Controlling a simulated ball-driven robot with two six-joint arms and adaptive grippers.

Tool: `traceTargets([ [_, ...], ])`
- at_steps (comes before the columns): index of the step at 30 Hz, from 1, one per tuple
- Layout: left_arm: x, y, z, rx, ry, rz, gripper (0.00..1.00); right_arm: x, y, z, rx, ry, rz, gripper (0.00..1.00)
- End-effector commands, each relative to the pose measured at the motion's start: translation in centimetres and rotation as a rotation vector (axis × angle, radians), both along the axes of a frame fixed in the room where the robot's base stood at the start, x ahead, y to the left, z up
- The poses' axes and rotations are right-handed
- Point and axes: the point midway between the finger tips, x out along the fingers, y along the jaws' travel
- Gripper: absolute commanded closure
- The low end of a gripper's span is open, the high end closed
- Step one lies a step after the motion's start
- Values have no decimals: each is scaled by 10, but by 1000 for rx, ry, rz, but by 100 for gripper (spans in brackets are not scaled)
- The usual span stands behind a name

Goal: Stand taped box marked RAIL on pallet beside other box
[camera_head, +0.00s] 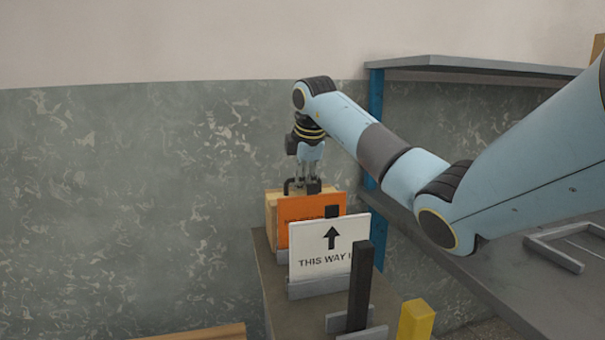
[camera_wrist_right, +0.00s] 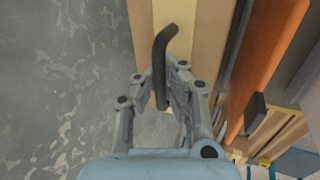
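A tan box (camera_head: 271,212) stands at the far end of a dark bench top, mostly hidden behind an orange panel. In the right wrist view the box top (camera_wrist_right: 209,40) carries a pale yellow strip like tape and a dark curved handle (camera_wrist_right: 161,55). My right gripper (camera_head: 304,180) points down over the box. In the wrist view its fingers (camera_wrist_right: 163,75) close in on the handle from both sides and look shut on it. No RAIL marking shows. I cannot make out a second box. A light wooden edge (camera_head: 205,333) at the bottom may be the pallet. My left gripper is out of view.
An orange panel (camera_head: 300,208) and a white "THIS WAY" panel (camera_head: 325,245) stand close in front of the box. A black post (camera_head: 359,285) and yellow block (camera_head: 415,320) are nearer. Grey shelving (camera_head: 470,66) with a blue upright stands right; a wall is behind.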

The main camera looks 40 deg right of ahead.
Motion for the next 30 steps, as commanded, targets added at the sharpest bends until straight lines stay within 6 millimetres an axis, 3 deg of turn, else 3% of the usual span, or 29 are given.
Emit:
traceTargets([
  [7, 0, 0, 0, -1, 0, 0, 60, 0, 0, -1, 0, 1, 0, 100],
  [14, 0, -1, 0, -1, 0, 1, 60, 0, 0, 0, 0, 1, 0, 71],
  [23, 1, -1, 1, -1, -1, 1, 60, 0, 0, 3, 0, -1, 0, 71],
  [30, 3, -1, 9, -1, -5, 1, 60, -14, 8, 43, -3, -4, 1, 71],
])
